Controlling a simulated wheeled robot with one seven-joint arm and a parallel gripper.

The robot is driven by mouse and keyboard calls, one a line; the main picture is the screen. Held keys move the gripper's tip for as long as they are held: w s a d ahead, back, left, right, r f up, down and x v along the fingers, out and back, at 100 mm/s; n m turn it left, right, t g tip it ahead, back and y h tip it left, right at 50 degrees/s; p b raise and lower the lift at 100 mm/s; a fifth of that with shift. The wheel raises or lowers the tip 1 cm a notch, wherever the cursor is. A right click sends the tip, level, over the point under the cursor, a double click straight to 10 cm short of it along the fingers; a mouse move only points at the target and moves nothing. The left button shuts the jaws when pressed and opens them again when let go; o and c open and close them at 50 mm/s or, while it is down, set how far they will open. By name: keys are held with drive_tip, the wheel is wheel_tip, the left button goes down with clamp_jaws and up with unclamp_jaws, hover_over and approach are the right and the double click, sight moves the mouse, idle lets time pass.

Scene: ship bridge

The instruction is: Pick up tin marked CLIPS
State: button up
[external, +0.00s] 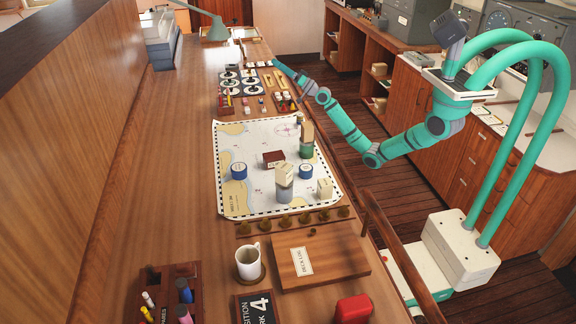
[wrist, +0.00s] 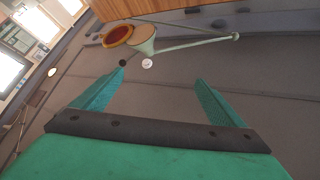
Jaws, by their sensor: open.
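No lettering reading CLIPS is legible in either view, so I cannot tell which tin bears it. On the chart (external: 232,205) in the external view stand a blue tin (external: 238,172) on the left, another blue tin (external: 305,172) on the right, a green tin (external: 306,151) behind it, and a greyish tin (external: 284,195) in front. My gripper (external: 277,64) is at the far end of the bench, well beyond the chart and away from these tins. In the wrist view my gripper (wrist: 160,76) has its fingers apart with nothing between them.
A dark red box (external: 273,158) lies on the chart among the tins. Nearer are a white mug (external: 250,262), a wooden board (external: 340,258) and a red object (external: 353,309). A green desk lamp (external: 217,30) stands at the far end. The bench's left strip is largely clear.

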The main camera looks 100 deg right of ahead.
drive_tip(key=w+a+f+n+y, duration=0.1)
drive_tip(key=w+a+n+y, duration=1)
drive_tip(key=w+a, duration=0.4)
drive_tip(key=w+a+f+n+g+y, duration=0.4)
drive_tip(key=w+a+f+n+g, duration=0.25)
drive_tip(key=a, duration=0.45)
drive_tip(key=n+g+h, duration=0.3)
drive_tip(key=n+g, duration=1)
drive_tip(key=g, duration=0.1)
hover_over(274, 155)
drive_tip(key=w, duration=0.1)
wheel_tip(274, 155, down, 12)
drive_tip(key=shift+r, duration=0.1)
drive_tip(key=shift+s+d+n, duration=0.1)
drive_tip(key=shift+s+n, duration=0.1)
drive_tip(key=shift+n, duration=0.05)
drive_tip(key=shift+s+f, duration=0.1)
drive_tip(key=shift+f, duration=0.3)
wheel_tip(274, 155, down, 5)
drive_tip(key=shift+r, duration=0.15)
drive_tip(key=f, duration=0.4)
drive_tip(key=shift+s+a+f, duration=0.2)
drive_tip(key=shift+f, duration=0.05)
drive_tip(key=shift+d+f, duration=0.1)
drive_tip(key=shift+f, duration=0.3)
